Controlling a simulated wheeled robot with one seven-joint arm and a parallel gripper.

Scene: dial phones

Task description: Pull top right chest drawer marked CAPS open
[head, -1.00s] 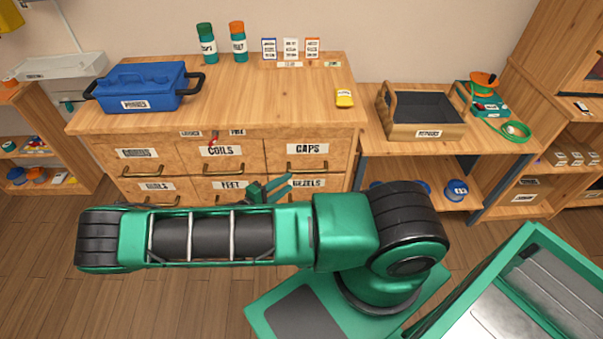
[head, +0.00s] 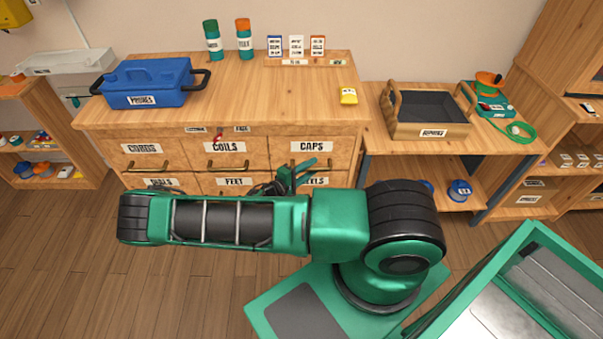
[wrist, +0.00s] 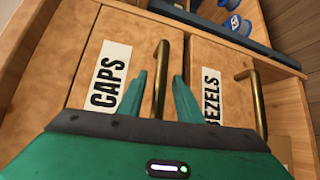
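The CAPS drawer (head: 340,150) is at the top right of the wooden chest and looks shut. Its white label reads CAPS, and its brass bar handle (head: 303,162) is partly hidden by my gripper in the head view. In the wrist view the drawer front (wrist: 135,30) fills the left and middle, with the handle (wrist: 163,60) upright in the picture. My gripper (head: 307,170) is in front of this drawer's lower part. It is open, with the two green fingers (wrist: 159,77) on either side of the handle in the wrist view. Contact cannot be told.
The BEZELS drawer (wrist: 225,58), with its own brass handle (wrist: 256,95), is directly below. COILS (head: 195,150) is to the left. A wooden crate (head: 430,130) stands on the right-hand bench.

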